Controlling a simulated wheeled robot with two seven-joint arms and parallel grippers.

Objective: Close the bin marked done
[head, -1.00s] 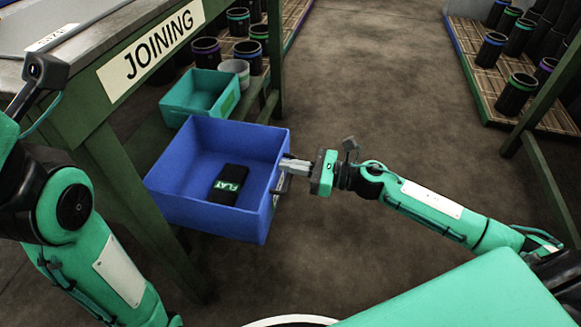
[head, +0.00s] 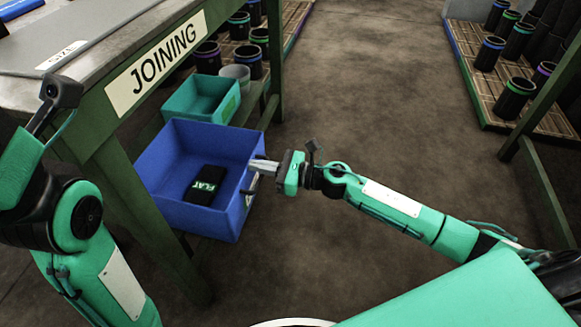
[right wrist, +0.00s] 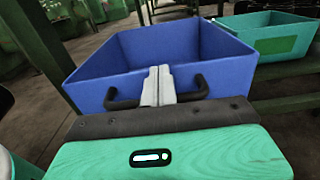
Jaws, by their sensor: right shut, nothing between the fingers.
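A blue open-topped bin (head: 208,222) juts out like a drawer from under the bench marked JOINING. I see no "done" marking on the faces in view. A black pouch marked FLAT (head: 204,184) lies inside it. My right gripper (head: 263,167) is shut and empty at the bin's right-hand wall. In the right wrist view the closed fingers (right wrist: 158,84) stand in front of that wall, across the middle of its dark handle (right wrist: 199,88). Whether they touch the wall is hard to tell. My left arm shows at the left, but its gripper does not show.
A teal bin (head: 203,98) and a grey cup (head: 235,74) stand behind the blue bin. Black sleeves (head: 240,26) stand on a slatted rack beyond. The green bench (head: 88,92) is at the left. The floor in the middle is clear.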

